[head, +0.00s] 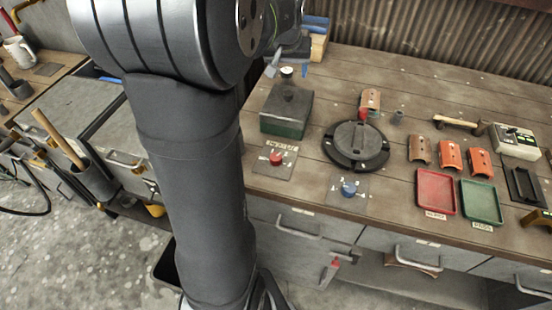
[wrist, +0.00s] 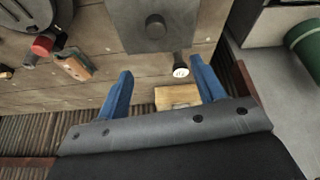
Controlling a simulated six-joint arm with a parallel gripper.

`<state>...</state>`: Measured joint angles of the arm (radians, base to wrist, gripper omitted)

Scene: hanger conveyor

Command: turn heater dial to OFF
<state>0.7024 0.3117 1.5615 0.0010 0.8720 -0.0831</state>
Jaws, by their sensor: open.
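Two dials sit near the bench's front edge in the head view: a red dial (head: 277,157) on a labelled grey plate, and a blue dial (head: 349,188) on another plate to its right. The labels are too small to read, so I cannot tell which is the heater dial. My gripper (head: 289,69) is at the back left of the bench, beyond the green box (head: 285,129) and away from both dials. In the wrist view my gripper (wrist: 161,67) has its blue fingers spread, with nothing held. Neither dial shows clearly there.
A black round device (head: 356,158) stands behind the dials. A small black white-topped piece (wrist: 180,69) and a wooden block (wrist: 178,97) are below my fingers. Red (head: 436,192) and green trays (head: 481,202) lie at right.

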